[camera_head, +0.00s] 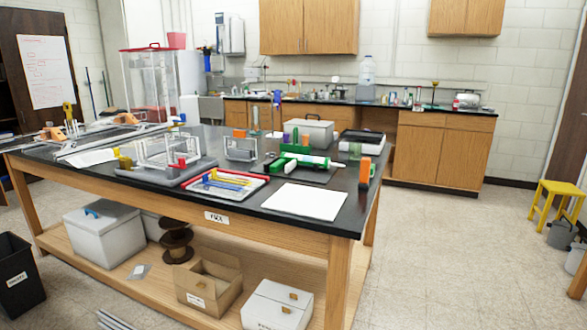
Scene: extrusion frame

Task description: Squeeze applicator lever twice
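A green and white object that looks like the applicator (310,158) lies on the black tabletop (240,204), right of the middle and behind a white sheet. Its lever cannot be made out at this size. Neither of my grippers is in view, and nothing in view touches the object.
A tray of coloured tools (228,184), a white sheet (305,201) and an orange block (365,172) sit close by. Clear frames and a grey box (304,132) stand behind.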

